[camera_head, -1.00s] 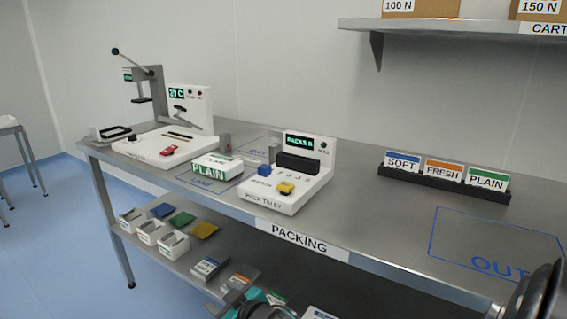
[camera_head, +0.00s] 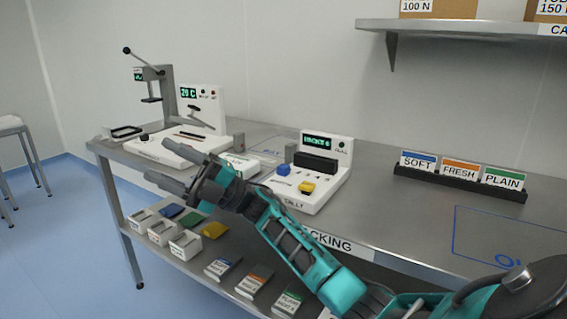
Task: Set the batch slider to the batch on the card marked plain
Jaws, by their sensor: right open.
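The white pack tally machine (camera_head: 326,176) stands on the bench with a lit display, a blue block (camera_head: 284,169) and a yellow block (camera_head: 306,187) on its deck. Small marks run to the right of the blue block, which looks like the slider knob; they are too small to read. A green-striped card (camera_head: 288,302) lies on the lower shelf; its small print is unreadable. My right gripper (camera_head: 168,167) is open and empty, in front of the bench's left part and left of the tally machine. My left gripper is not in view.
A white sealing machine (camera_head: 170,146) with a lever press stands at the left. A pack (camera_head: 240,163) is partly hidden behind my gripper. A rack (camera_head: 455,187) holds SOFT, FRESH and PLAIN signs. Other cards (camera_head: 222,266) and bins share the lower shelf.

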